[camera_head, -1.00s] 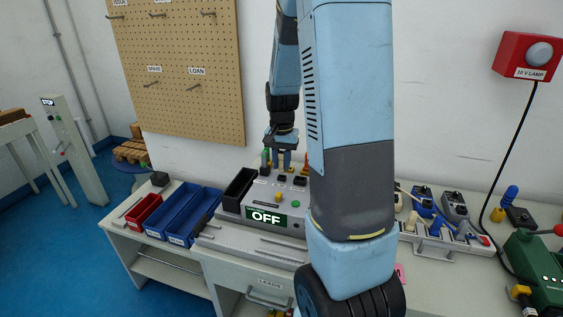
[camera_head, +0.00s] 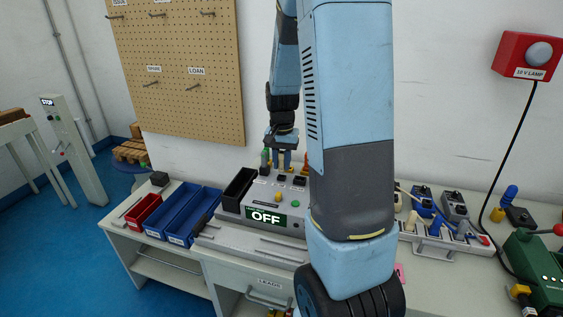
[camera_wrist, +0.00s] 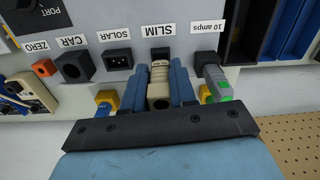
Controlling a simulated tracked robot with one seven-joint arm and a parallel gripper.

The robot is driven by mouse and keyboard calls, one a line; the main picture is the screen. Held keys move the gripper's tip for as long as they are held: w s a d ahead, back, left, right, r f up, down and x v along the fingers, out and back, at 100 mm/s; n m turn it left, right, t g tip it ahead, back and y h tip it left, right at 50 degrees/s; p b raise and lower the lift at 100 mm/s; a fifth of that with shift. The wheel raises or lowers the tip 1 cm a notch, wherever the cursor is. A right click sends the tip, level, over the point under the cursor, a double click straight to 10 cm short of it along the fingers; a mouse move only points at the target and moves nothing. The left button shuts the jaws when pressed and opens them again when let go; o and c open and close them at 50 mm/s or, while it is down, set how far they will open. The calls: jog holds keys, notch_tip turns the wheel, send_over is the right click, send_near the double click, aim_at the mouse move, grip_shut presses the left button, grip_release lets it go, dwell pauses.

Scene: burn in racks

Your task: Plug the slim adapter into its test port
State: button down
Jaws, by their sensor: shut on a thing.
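The slim adapter (camera_wrist: 159,90), a cream plug, sits between the two blue fingers of my gripper (camera_wrist: 167,84) in the wrist view. My gripper is shut on it. The adapter is lined up with the black port (camera_wrist: 157,55) under the SLIM label (camera_wrist: 157,30), its front end at the port's mouth. I cannot tell how deep it goes in. In the head view my gripper (camera_head: 283,158) points down at the back of the grey test box (camera_head: 230,208), whose display (camera_head: 265,217) reads OFF. The adapter is hard to make out there.
In the wrist view a grey-green plug (camera_wrist: 216,82) sits in the 10 amps port, close beside my finger. The SOLAR port (camera_wrist: 118,59), CAR port (camera_wrist: 72,68) and orange ZERO socket (camera_wrist: 43,68) lie on the other side. Blue bins (camera_head: 190,215) stand left of the box.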

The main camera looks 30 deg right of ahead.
aim_at(282, 156)
jog(key=shift+f, duration=1)
dwell(0.7)
jog(key=c, duration=0.8)
grip_release()
notch_tip(282, 156, up, 14)
jog(key=shift+f, duration=0.15)
